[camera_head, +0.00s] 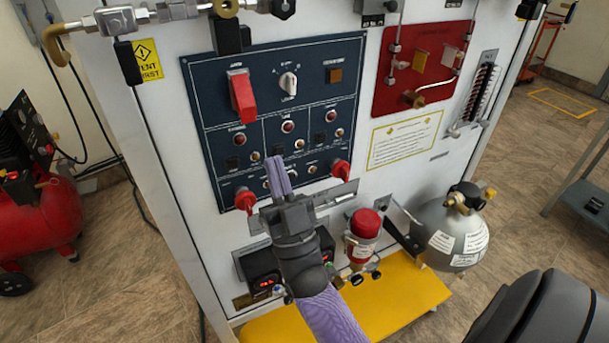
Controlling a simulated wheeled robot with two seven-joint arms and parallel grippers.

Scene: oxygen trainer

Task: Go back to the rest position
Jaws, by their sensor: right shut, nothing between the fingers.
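My right gripper (279,176) is in front of the lower part of the dark blue control panel (222,112). Its purple fingers are together, point up at the panel and hold nothing. They cover part of the lower row of controls, and I cannot tell whether they touch the panel. The panel carries a red switch cover (242,96), a white rotary knob (288,83), and red knobs at its lower left (245,200) and lower right (341,170). My left gripper is not in view.
Below the panel are a red-topped cylinder (364,234) and a box with red digits (261,276), partly hidden by my gripper. A grey gas cylinder (452,230) stands at right above a yellow base (400,300). A red compressor (38,215) is at left. Pipes run along the top.

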